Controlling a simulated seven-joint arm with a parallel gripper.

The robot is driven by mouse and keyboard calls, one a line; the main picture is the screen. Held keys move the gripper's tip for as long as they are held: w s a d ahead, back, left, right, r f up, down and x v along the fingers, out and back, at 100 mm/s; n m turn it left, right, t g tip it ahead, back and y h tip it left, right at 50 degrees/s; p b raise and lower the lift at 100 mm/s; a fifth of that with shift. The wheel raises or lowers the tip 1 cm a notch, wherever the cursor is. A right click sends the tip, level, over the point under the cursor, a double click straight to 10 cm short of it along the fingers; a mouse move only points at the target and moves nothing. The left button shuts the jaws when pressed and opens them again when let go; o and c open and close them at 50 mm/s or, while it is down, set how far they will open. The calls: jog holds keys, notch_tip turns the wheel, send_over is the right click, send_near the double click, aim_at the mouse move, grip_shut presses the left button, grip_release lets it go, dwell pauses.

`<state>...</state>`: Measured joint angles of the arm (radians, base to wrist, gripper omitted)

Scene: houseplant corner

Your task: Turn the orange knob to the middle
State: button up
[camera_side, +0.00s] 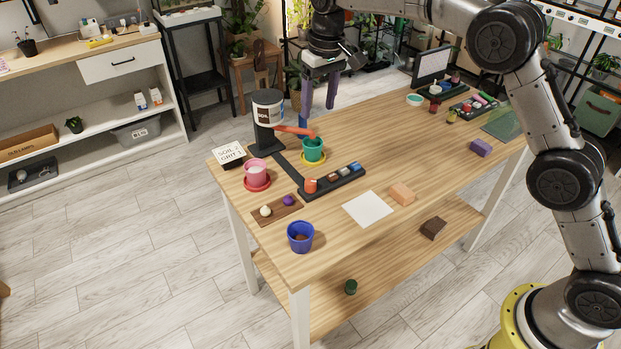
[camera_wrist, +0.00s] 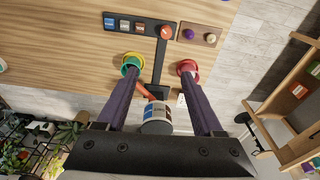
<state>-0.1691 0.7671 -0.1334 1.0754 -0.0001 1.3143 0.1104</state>
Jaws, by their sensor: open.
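The orange knob (camera_side: 310,185) sits at the near left end of a black panel (camera_side: 343,184) on the wooden table. In the wrist view the orange knob (camera_wrist: 166,32) is at the top middle, at the end of the panel's row of coloured blocks. Its setting is too small to read for certain. My gripper (camera_side: 318,108) hangs above the back of the table, behind and above the knob, apart from it. In the wrist view my gripper (camera_wrist: 160,73) has its two purple fingers spread wide with nothing held between them. The knob lies beyond the fingertips.
A soil dispenser (camera_side: 268,105) with an orange-red spout stands behind the panel. A green pot (camera_side: 313,149) is under the spout, and a pink pot (camera_side: 256,171) is left of the panel's bar. A blue pot (camera_side: 300,237) and white sheet (camera_side: 367,209) lie in front.

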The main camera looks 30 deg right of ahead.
jog(key=g, duration=0.1)
send_over(310, 181)
notch_tip(310, 181, down, 8)
notch_tip(310, 181, down, 14)
jog(key=shift+s+r, duration=0.1)
grip_shut()
dwell(0.5)
